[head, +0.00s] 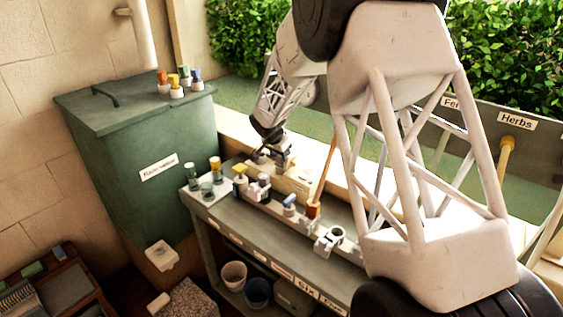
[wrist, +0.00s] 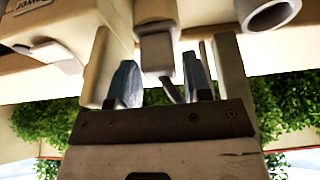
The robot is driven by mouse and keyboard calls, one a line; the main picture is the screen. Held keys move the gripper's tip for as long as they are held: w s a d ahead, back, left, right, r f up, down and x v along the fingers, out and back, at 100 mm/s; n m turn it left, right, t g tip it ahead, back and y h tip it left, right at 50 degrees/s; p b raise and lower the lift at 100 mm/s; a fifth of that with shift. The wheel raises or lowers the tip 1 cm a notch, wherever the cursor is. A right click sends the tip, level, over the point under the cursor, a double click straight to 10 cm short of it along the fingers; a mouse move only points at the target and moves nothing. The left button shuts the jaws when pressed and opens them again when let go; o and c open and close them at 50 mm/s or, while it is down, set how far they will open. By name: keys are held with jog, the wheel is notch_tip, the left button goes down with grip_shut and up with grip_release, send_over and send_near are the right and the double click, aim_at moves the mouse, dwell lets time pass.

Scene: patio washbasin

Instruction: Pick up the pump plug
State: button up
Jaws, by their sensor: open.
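My gripper (head: 281,158) is over the back of the grey bench, close to a cream box (head: 298,181). In the wrist view my gripper (wrist: 161,84) is open, with one bluish finger on either side of a pale blocky plug-like piece (wrist: 157,52). That piece hangs from a rounded cream body and lies between the fingers, with gaps showing on both sides. It may be the pump plug, but I cannot read a name on it. In the head view my gripper and arm hide this spot.
A green lidded bin (head: 130,150) stands left. A cream ledge (head: 240,135) runs behind. In the wrist view, a pale tube end (wrist: 268,14) is close by.

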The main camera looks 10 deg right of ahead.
jog(key=shift+c, duration=0.3)
jog(key=c, duration=0.6)
jog(key=shift+r, duration=0.1)
jog(key=shift+c, duration=0.2)
jog(key=shift+r, duration=1.7)
jog(key=w+a, duration=1.2)
jog(key=shift+w+a, duration=0.35)
jog(key=s+d+r+m+g, duration=0.1)
jog(key=s+d+r+m, duration=0.2)
jog(key=s+d+m, duration=0.1)
jog(key=shift+s+d+r+m+g+h, duration=0.2)
jog(key=shift+s+d+m+g+h, duration=0.1)
jog(key=shift+s+d+h, duration=0.15)
